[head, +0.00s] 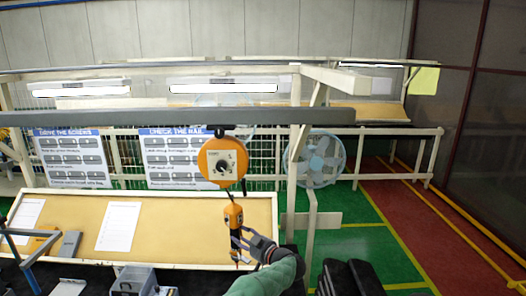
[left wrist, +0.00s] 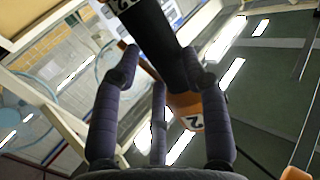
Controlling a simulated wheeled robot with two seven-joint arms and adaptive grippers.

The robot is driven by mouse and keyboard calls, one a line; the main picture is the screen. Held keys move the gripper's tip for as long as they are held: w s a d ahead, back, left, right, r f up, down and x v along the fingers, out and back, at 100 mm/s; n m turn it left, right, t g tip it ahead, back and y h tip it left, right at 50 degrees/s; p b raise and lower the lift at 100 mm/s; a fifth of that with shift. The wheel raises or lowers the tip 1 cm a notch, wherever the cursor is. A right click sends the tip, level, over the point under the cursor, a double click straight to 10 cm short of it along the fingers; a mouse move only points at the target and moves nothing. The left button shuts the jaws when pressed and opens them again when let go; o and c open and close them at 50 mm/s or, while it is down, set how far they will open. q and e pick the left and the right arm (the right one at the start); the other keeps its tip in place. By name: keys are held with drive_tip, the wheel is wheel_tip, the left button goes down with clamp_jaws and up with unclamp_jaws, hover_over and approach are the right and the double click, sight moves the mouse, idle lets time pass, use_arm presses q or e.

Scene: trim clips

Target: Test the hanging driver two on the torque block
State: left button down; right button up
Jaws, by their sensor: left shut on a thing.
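The hanging driver (head: 233,216) is orange with a dark lower end and hangs upright below a round orange balancer reel (head: 222,162) on the overhead rail. My left gripper (head: 243,241) is at the driver's lower part, its fingers shut on it. In the left wrist view the fingers (left wrist: 165,85) close around the driver's black section (left wrist: 158,35). An orange part there bears a label with a 2 (left wrist: 195,123). A grey boxy thing (head: 133,281) stands at the lower left; I cannot tell whether it is the torque block. My right gripper is not in view.
A tan board with a pale frame (head: 170,230) lies behind the driver, holding paper sheets (head: 118,226) and a grey block (head: 69,244). A pale post (head: 299,150) stands just right of the reel. A blue fan (head: 315,158) and green floor (head: 365,245) are beyond.

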use_arm(q)
wheel_tip(320, 180, down, 25)
drive_tip(key=w+n+g+y+b, duration=0.1)
drive_tip(key=b, duration=1.4)
drive_tip(key=shift+w+d+r+g, duration=0.2)
drive_tip(key=shift+d+g, duration=0.1)
drive_tip(key=shift+d, duration=0.1)
drive_tip(key=shift+s+b, duration=0.1)
drive_tip(key=shift+b, duration=0.25)
idle(1.2)
drive_tip(key=shift+f+b, duration=0.4)
drive_tip(key=shift+f, duration=0.05)
idle(0.4)
